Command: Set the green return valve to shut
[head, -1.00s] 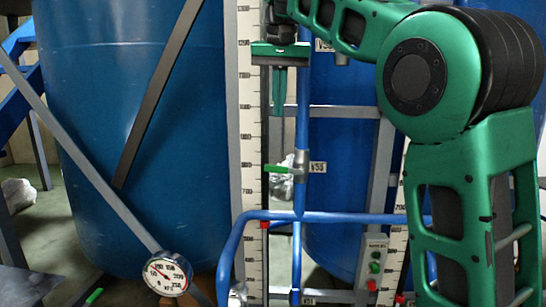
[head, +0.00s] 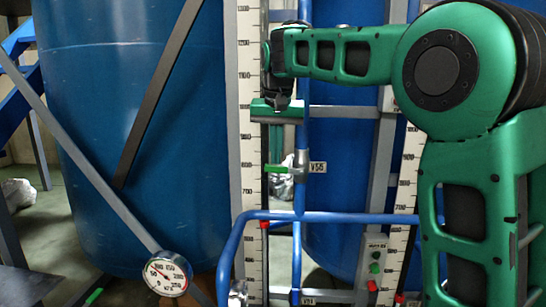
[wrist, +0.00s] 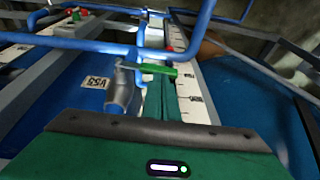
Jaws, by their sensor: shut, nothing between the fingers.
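The green valve handle (head: 276,169) sits beside a vertical blue pipe, next to a white tag that seems to start with V5. The handle lies about level, pointing left, crosswise to the pipe. It also shows in the wrist view (wrist: 158,70), attached to a grey metal valve body (wrist: 122,88). My gripper (head: 276,150) points down from above, its green fingers together and empty, with the tips close over the handle. In the wrist view the fingers (wrist: 160,98) reach up to the handle; I cannot tell whether they touch it.
A blue horizontal pipe (head: 350,217) runs below the valve. A white scale strip (head: 250,130) stands just left of it. A large blue tank (head: 130,130) fills the left. A pressure gauge (head: 167,273) and a button box (head: 374,262) sit lower down.

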